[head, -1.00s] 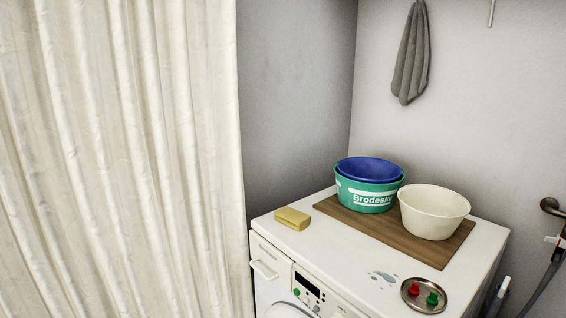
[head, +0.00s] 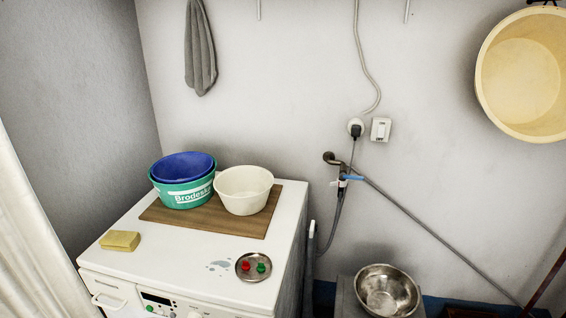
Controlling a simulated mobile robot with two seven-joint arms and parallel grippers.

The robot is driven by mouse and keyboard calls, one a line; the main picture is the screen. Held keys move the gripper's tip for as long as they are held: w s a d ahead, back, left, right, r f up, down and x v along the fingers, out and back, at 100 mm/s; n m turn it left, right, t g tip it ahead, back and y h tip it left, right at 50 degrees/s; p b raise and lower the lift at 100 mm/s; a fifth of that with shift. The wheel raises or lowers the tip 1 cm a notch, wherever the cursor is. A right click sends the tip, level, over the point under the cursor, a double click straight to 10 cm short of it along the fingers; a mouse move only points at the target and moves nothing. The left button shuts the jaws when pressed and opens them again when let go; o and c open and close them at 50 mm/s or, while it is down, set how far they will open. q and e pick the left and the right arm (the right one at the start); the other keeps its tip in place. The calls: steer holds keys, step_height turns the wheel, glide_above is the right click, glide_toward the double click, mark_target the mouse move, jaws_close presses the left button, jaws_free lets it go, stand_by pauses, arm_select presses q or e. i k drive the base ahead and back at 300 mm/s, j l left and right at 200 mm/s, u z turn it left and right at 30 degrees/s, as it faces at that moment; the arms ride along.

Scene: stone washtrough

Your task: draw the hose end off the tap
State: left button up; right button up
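The tap (head: 329,158) sticks out of the back wall, right of the washing machine, in the head view. A grey hose (head: 335,222) hangs down from the tap area behind the machine's right side. Another thin grey line (head: 430,229) slopes from there down to the right. The exact joint of hose end and tap is too small to tell. Neither of my grippers is in view.
The white washing machine (head: 190,262) carries a board (head: 262,222) with bowls, a yellow sponge (head: 120,241) and a small dish (head: 243,273). A metal bowl (head: 387,291) stands low, below and right of the tap. A socket with plug (head: 355,127) sits above the tap. A yellow basin (head: 522,75) hangs at right.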

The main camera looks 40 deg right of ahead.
mark_target(341, 190)
steer(key=z, duration=1.65)
